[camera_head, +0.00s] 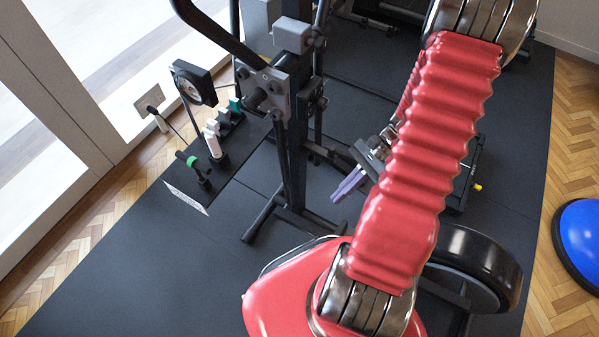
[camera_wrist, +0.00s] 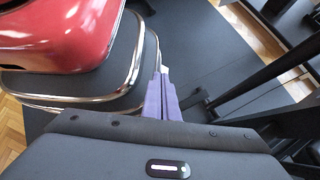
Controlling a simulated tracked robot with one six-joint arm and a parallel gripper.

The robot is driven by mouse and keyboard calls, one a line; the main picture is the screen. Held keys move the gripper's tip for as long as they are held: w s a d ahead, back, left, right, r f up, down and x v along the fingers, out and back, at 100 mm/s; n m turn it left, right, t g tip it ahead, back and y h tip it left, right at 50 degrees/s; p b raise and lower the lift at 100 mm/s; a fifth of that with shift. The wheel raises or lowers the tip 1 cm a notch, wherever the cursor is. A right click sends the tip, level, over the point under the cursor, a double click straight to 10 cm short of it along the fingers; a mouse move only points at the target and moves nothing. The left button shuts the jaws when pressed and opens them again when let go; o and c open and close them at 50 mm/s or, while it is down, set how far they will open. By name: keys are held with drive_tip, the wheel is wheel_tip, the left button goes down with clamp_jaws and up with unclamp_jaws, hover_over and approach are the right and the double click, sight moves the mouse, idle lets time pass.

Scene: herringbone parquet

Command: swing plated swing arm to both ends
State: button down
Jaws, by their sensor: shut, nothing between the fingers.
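A large black weight plate (camera_head: 485,262) shows at the lower right of the head view, on a dark bar partly hidden behind my red arm. I take this as the plated swing arm. How far it is swung cannot be told. My gripper (camera_head: 347,190) has slim purple fingers, closed together and empty, pointing down and left beside the black machine frame. The fingers also show in the wrist view (camera_wrist: 163,98), over dark floor. No contact with the swing arm is visible. The weight plate is not clearly seen in the wrist view.
The black upright frame (camera_head: 291,150) stands left of my gripper, its feet on the dark mat (camera_head: 120,270). In the wrist view a black bar (camera_wrist: 262,88) slants at right. A dial and small fittings (camera_head: 195,82) stand at left. A blue dome (camera_head: 582,240) lies on parquet at right.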

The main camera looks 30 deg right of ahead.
wheel_tip(320, 180, down, 12)
drive_tip(key=w+m+t+y, duration=0.2)
drive_tip(key=m+t+y, duration=0.2)
drive_tip(key=m+t, duration=0.75)
drive_tip(key=w+d+m+t+h, duration=0.1)
drive_tip(key=w+d+m, duration=0.4)
drive_tip(key=m, duration=1)
drive_tip(key=shift+w+d+t+h, duration=0.3)
drive_tip(key=shift+d+t, duration=0.25)
drive_tip(key=shift+d, duration=0.05)
drive_tip(key=shift+a, duration=0.1)
drive_tip(key=x, duration=1.4)
drive_tip(key=shift+w, duration=0.1)
